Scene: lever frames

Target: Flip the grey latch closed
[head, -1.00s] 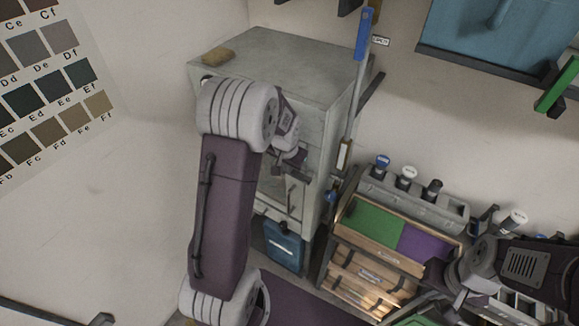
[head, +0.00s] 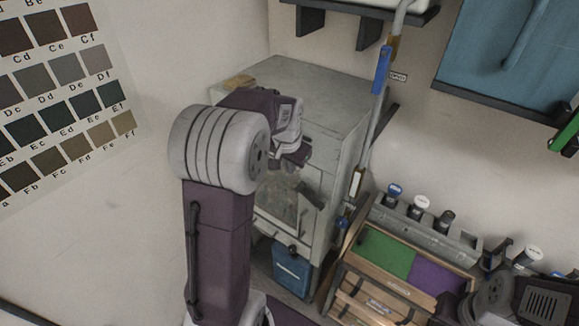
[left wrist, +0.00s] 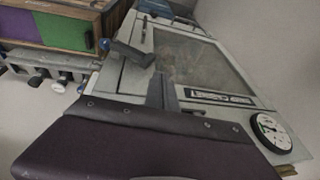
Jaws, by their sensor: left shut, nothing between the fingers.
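The grey latch (head: 311,195) is a dark grey lever on the front of a pale grey cabinet (head: 325,90), at the right edge of its windowed door (head: 277,203). It sticks out from the front. The latch also shows in the left wrist view (left wrist: 132,53), beside the window frame. My left gripper (head: 300,158) is shut and empty, in front of the cabinet's upper front and above the latch in the head view. A gap shows between them there. In the left wrist view my fingers (left wrist: 161,92) are close to the latch; contact cannot be told. My right gripper is not clearly visible.
A wooden case with green (head: 388,250) and purple panels stands right of the cabinet, with a bottle rack (head: 425,218) behind it. A blue box (head: 291,272) is under the cabinet. A round gauge (left wrist: 271,132) is on the cabinet front. Wall shelves hang above.

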